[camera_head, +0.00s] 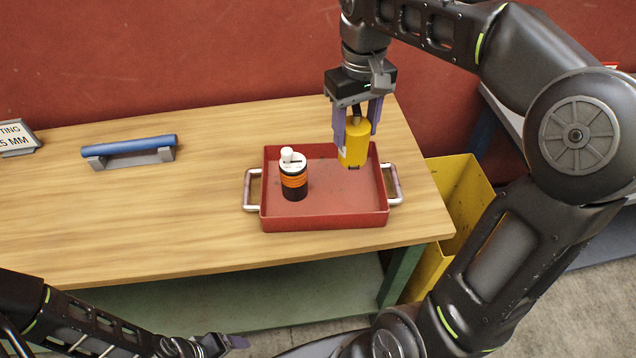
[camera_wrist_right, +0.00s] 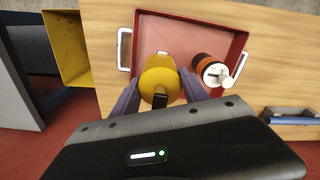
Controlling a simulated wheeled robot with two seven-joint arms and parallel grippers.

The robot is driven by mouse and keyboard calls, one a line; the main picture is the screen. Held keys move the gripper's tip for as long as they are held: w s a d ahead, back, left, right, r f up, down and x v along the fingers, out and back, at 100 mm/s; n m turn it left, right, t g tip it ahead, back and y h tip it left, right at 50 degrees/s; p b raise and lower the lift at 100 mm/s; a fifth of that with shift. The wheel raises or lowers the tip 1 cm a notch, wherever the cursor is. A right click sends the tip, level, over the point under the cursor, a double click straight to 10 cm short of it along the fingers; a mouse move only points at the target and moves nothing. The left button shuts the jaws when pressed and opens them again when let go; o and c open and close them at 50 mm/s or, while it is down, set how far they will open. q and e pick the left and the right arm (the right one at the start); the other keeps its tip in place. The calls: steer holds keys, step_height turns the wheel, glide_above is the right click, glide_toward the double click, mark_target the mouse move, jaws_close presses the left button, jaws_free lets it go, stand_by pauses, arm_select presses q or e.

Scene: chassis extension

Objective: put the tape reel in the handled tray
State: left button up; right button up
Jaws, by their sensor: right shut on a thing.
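The yellow tape reel (camera_head: 353,148) is held upright between the purple fingers of my right gripper (camera_head: 357,132). It is over the back right part of the red handled tray (camera_head: 325,222); I cannot tell whether its lower end touches the tray floor. In the right wrist view the reel (camera_wrist_right: 160,77) sits between the fingers of my right gripper (camera_wrist_right: 160,92), within the outline of the tray (camera_wrist_right: 190,22). The tray has a metal handle at each end. My left gripper (camera_head: 232,342) shows only partly at the bottom edge, away from the tray, its opening unclear.
A black and orange cylinder with a white top (camera_head: 293,180) stands in the tray's left part, left of the reel. A blue bar on a grey holder (camera_head: 130,149) and a sign (camera_head: 16,138) are on the wooden table (camera_head: 200,220). A yellow bin (camera_head: 455,185) stands right of the table.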

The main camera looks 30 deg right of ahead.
mark_target(353, 150)
steer(key=shift+f, duration=3.15)
steer(key=shift+f, duration=1.85)
steer(key=shift+f, duration=0.2)
steer(key=o, duration=1.5)
steer(key=shift+r, duration=0.15)
step_height(353, 150, up, 12)
steer(key=shift+r, duration=0.1)
